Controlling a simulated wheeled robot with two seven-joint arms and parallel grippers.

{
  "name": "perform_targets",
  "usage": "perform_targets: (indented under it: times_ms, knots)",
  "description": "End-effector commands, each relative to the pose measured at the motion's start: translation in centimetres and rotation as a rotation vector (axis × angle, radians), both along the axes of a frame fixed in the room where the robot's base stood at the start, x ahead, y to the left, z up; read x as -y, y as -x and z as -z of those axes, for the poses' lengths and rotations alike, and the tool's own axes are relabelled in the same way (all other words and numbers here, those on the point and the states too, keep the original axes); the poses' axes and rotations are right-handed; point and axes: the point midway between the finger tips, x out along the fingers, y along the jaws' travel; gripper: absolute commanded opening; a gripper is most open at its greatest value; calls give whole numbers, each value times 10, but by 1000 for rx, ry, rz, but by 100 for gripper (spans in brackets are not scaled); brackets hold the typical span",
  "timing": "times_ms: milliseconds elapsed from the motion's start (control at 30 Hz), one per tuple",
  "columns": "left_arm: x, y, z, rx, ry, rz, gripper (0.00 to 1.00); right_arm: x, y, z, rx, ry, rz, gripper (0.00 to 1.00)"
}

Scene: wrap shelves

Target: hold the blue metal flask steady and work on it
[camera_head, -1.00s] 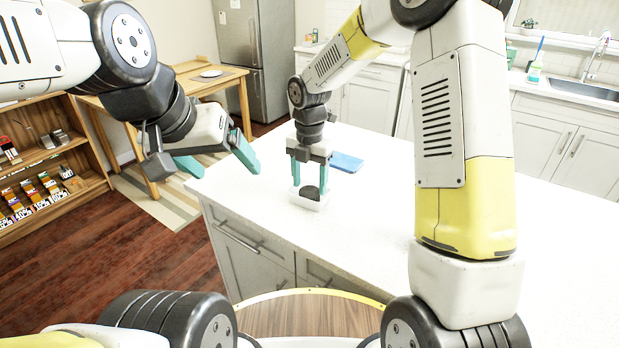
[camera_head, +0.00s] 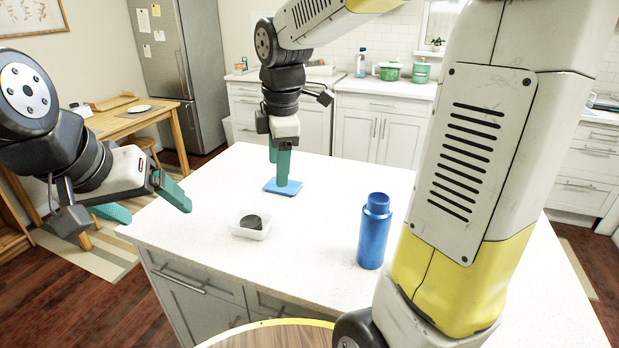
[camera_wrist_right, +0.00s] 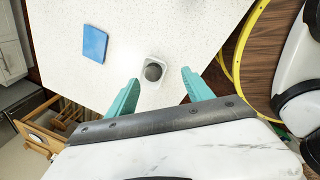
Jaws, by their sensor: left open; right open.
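The blue metal flask (camera_head: 374,232) stands upright on the white counter in the head view, with nothing touching it. It has a narrower blue top and is not seen in the right wrist view. My right gripper (camera_head: 279,168) is open and empty, left of the flask and farther back. In the head view its fingers overlap a flat blue slab (camera_head: 284,187); the right wrist view shows that slab (camera_wrist_right: 95,43) apart from the fingers. My left gripper (camera_head: 145,204) is open and empty near the counter's left edge, far left of the flask.
A small white tub (camera_head: 251,230) holding a dark round piece (camera_head: 251,222) sits left of the flask. It also shows ahead of the fingers in the right wrist view (camera_wrist_right: 143,79). The counter (camera_head: 315,265) is clear between tub and flask. My right arm's link looms right of the flask.

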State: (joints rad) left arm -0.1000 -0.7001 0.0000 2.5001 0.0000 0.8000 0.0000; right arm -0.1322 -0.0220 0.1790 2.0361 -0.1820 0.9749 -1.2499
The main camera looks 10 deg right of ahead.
Motion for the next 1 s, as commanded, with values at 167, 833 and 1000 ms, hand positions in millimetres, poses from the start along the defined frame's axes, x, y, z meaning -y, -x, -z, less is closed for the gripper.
perform_targets:
  times_ms: [167, 833, 1000]
  knots:
    - [0, 0, 0, 0, 0, 0, 84, 32, 49, -22, 68, -164, 488, 60]
    - [0, 0, 0, 0, 0, 0, 84, 67, 143, -23, 69, -685, 1471, 60]
    - [0, 0, 0, 0, 0, 0, 84, 67, 143, -23, 69, -685, 1471, 60]
